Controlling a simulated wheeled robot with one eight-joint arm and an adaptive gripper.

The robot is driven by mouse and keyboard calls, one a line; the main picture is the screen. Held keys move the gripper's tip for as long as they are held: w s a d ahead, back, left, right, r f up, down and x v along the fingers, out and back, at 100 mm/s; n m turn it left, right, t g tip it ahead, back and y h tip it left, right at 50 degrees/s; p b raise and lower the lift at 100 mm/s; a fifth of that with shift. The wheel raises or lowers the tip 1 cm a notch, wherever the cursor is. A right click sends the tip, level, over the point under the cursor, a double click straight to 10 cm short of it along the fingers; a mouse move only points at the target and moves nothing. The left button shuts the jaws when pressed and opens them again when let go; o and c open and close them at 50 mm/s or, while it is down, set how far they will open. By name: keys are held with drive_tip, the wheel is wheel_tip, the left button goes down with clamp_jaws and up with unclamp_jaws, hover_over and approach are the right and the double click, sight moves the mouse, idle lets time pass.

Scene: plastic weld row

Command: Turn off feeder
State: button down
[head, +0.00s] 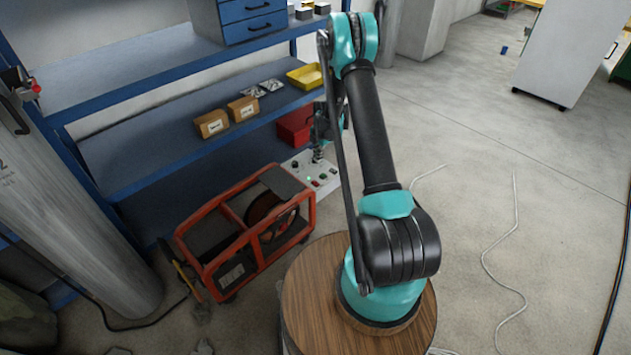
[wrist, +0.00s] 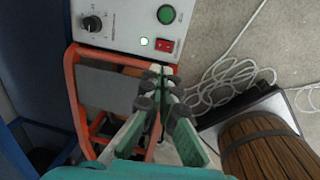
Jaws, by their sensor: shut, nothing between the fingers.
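The feeder (head: 232,248) is an orange-red frame with a reel inside, standing on the floor. Its light grey control box (head: 300,164) is behind it and also shows at the top of the wrist view (wrist: 120,30). The panel has a black knob (wrist: 92,23), a green round button (wrist: 166,14), a lit pale green lamp (wrist: 144,42) and a red rocker switch (wrist: 164,44). My gripper (wrist: 160,72) is shut and empty, its tips just below the red switch in the wrist view. I cannot tell whether they touch the panel. In the head view my arm partly hides the gripper.
A blue shelf (head: 150,150) stands at left with small boxes (head: 211,123), a yellow tray (head: 306,76) and a red bin (head: 296,126). A grey cylinder (head: 70,220) stands at far left. White cable (wrist: 232,78) lies coiled on the floor. The floor at right is mostly open.

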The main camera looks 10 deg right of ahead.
sight(315, 182)
drive_tip(key=shift+f, duration=0.25)
drive_tip(key=f, duration=0.4)
drive_tip(key=w+f, duration=0.1)
drive_tip(key=f, duration=0.4)
drive_tip(key=a+f, duration=0.1)
drive_tip(key=f, duration=0.4)
drive_tip(key=shift+w, duration=0.2)
drive_tip(key=shift+r, duration=0.1)
drive_tip(key=shift+w+a+f+g, duration=0.1)
drive_tip(key=shift+a+f+g, duration=0.05)
drive_tip(key=shift+f+g, duration=0.15)
